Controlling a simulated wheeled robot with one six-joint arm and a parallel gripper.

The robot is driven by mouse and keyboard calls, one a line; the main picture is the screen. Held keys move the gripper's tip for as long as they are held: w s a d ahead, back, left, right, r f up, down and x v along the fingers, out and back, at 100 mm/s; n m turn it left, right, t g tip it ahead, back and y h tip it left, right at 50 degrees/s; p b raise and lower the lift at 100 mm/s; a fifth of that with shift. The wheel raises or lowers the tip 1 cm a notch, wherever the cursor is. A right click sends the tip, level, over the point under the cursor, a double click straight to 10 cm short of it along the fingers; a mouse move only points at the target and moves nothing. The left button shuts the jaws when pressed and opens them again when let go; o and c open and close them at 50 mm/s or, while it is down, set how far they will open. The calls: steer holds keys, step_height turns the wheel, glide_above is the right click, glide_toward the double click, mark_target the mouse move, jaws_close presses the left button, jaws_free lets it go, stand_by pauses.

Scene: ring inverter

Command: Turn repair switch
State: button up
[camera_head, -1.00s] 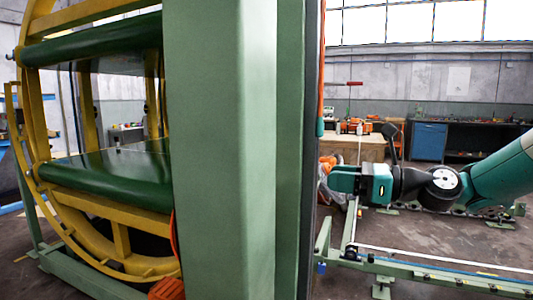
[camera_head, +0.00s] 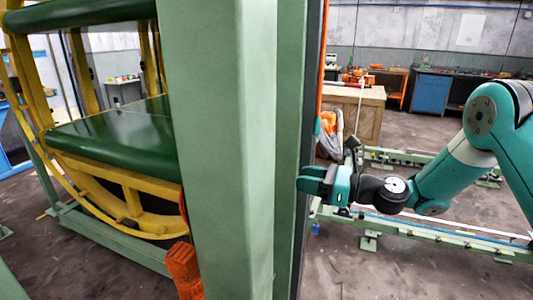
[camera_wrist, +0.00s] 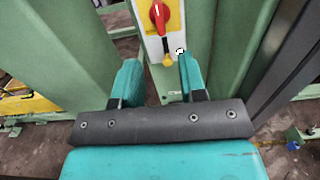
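The repair switch is a red rotary knob (camera_wrist: 159,14) with a white mark. It sits on a yellow and white box on a green post, at the top of the wrist view. A small yellow part (camera_wrist: 168,60) hangs below the box. My gripper (camera_wrist: 158,75) is open, with its two teal fingers apart and nothing held between them. The knob appears above and beyond the fingertips, apart from them. In the head view my gripper (camera_head: 308,181) is close to the right edge of the green post, and the switch is hidden.
A large green post (camera_head: 222,150) fills the middle of the head view. The yellow ring frame with green rollers (camera_head: 115,140) stands left. A low green rail (camera_head: 430,232) runs at right. A wooden bench (camera_head: 360,112) and blue cabinet (camera_head: 430,94) stand behind.

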steer(key=p+x, duration=0.5)
steer(key=x, duration=0.5)
steer(key=shift+a+p, duration=0.25)
steer(key=shift+p, duration=0.15)
steer(key=shift+f, duration=0.1)
jaws_close()
